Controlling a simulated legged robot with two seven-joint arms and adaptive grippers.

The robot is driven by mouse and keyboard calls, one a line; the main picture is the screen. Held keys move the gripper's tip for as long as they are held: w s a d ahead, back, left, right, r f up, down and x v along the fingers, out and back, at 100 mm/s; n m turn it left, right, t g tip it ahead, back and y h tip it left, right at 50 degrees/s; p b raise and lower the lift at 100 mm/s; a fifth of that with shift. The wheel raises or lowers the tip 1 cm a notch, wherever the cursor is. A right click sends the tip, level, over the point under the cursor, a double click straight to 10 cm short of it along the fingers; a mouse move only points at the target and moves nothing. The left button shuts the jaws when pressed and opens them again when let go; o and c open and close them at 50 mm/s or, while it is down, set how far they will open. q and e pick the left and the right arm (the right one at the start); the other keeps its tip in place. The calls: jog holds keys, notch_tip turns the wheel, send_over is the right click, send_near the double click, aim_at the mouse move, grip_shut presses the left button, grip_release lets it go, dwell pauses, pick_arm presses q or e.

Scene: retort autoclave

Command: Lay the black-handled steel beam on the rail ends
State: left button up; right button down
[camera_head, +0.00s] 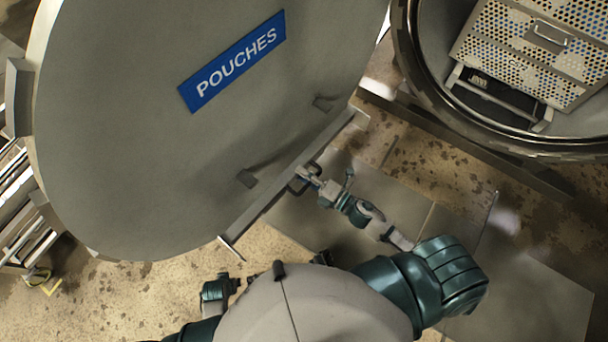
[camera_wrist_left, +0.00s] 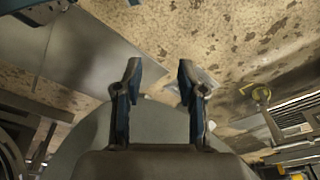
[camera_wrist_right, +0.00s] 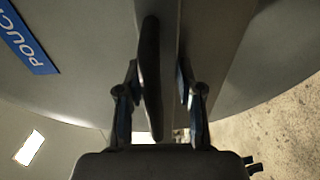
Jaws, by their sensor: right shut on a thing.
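The steel beam (camera_head: 263,206) is long and grey. It lies slantwise across the lower edge of the round door in the head view. My right gripper (camera_head: 306,179) is shut on it near its middle. In the right wrist view, the black handle (camera_wrist_right: 151,80) stands between the fingers, with the beam (camera_wrist_right: 172,30) behind it. My left gripper (camera_wrist_left: 158,72) is open and empty in the left wrist view, low over the floor. The rails (camera_head: 497,99) show in the mouth of the vessel, under the perforated basket, apart from the beam.
The large round door (camera_head: 130,130) with a blue POUCHES sign (camera_head: 232,61) stands open at left, close behind the beam. The vessel's dark rim (camera_head: 425,90) and a perforated basket (camera_head: 525,50) are at upper right. Bare floor (camera_head: 435,180) lies between.

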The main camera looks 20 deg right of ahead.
pick_arm(q)
jog(key=s+a+f+p, duration=0.1)
jog(key=s+f+p, duration=0.5)
jog(key=s+f, duration=0.4)
notch_tip(320, 180, down, 2)
jog(key=shift+a+f+g, duration=0.1)
jog(key=shift+a+g, duration=0.2)
jog(key=shift+a, duration=0.05)
dwell(0.9)
jog(key=shift+s, duration=0.15)
